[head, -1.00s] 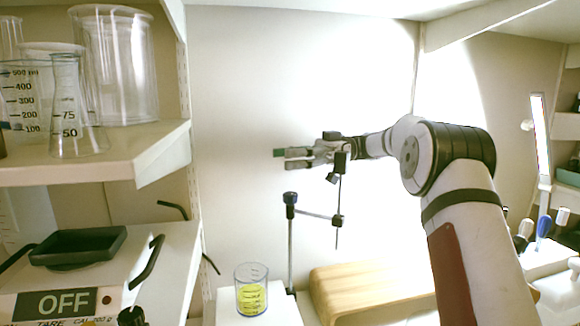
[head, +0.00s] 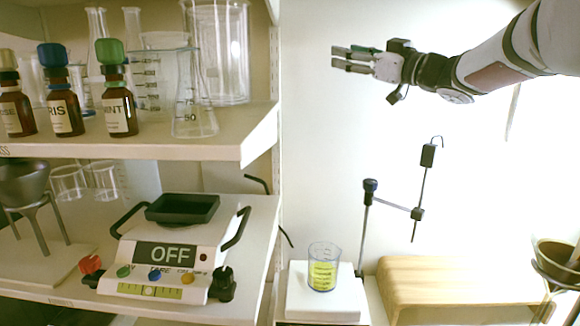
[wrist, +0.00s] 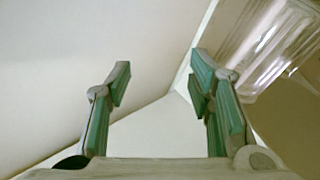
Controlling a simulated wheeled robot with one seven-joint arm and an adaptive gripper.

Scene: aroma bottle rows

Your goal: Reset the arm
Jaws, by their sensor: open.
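My gripper (head: 352,58) is raised high in the head view, right of the upper shelf and above the stand. Its fingers point left, and nothing is between them. My arm comes in from the upper right.
Several capped brown bottles (head: 120,112) and glassware stand on the upper shelf (head: 225,143). Below is a scale (head: 165,255) reading OFF. A beaker of yellow liquid (head: 323,276) stands on a white block, near a stand (head: 366,225) and wooden block (head: 450,285).

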